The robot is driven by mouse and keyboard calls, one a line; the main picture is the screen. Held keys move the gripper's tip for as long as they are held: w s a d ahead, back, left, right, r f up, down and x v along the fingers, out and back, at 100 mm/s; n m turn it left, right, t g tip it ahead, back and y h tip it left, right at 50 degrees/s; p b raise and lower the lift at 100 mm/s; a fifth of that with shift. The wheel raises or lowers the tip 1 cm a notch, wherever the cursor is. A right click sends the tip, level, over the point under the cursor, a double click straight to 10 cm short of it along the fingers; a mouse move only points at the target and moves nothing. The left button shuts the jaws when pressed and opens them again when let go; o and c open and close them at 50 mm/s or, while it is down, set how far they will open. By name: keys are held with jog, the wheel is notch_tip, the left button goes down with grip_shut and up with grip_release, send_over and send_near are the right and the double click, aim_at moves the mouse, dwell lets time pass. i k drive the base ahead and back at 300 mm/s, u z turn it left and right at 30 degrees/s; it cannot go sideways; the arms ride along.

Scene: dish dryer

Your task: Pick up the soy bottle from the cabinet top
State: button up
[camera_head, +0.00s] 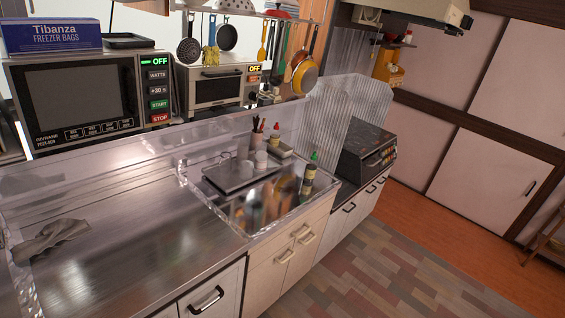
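No bottle in view can be surely told as the soy bottle. A small bottle with a red-orange cap (275,135) stands at the back of the sink area. A dark bottle with a green cap (309,178) and a pale label stands upright at the sink's right end. Both are small, and their labels cannot be read. The steel cabinet top (130,215) stretches across the left and middle. My gripper is not in view.
A microwave (75,100) with a freezer-bag box (52,36) and a toaster oven (218,86) stand behind the counter. Clear panels (345,115) rise beside the black stove (366,150). A grey cloth (50,238) lies at left. The patterned floor mat (390,270) is clear.

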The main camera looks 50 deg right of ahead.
aim_at(312, 164)
jog(key=i, duration=0.55)
jog(key=z, duration=2.6)
jog(key=i, duration=2.75)
jog(key=u, duration=2.15)
